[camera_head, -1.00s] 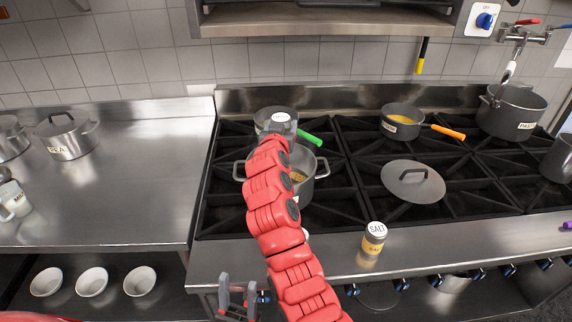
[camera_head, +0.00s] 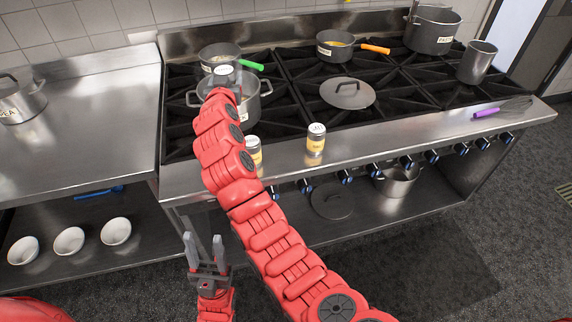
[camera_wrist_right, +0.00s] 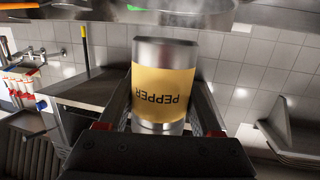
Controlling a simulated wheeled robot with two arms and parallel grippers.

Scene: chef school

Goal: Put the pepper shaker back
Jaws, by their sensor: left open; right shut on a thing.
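The pepper shaker (camera_wrist_right: 163,88), silver with a yellow PEPPER label, sits between the fingers of my right gripper (camera_wrist_right: 165,118). In the head view the shaker's pale top (camera_head: 226,73) shows at the end of my right arm, above the large two-handled pot (camera_head: 247,98). My right gripper is shut on it; the arm hides much of the pot. My left gripper (camera_head: 207,254) is open and empty, low in front of the stove. The salt shaker (camera_head: 316,141) stands upright on the stove's front ledge. Another yellow-labelled shaker (camera_head: 254,152) stands left of it, partly behind my arm.
A lid (camera_head: 347,93) lies on the burners. A purple-handled whisk (camera_head: 500,108) lies on the ledge's right. Bowls (camera_head: 69,241) sit on the lower left shelf.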

